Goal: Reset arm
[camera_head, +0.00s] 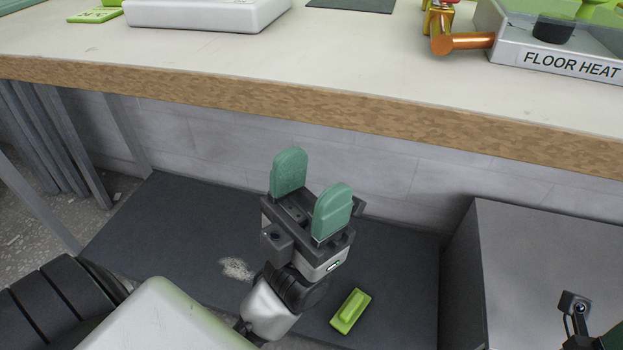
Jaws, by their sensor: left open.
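My left gripper (312,178) is in the middle of the head view, in front of the workbench edge and above the dark floor mat (190,215). Its two green fingers point up and stand apart, with nothing between them. A small black part with a lens and a bit of dark green shows at the bottom right corner. It seems to belong to my right arm, but its fingers are mostly out of frame.
The pale workbench (330,65) with a wooden edge runs across the top. A box labelled FLOOR HEAT (570,66), a copper pipe (468,43) and a white tray (205,16) stand on it. A green block (350,311) lies on the mat. A grey cabinet (535,250) stands at right.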

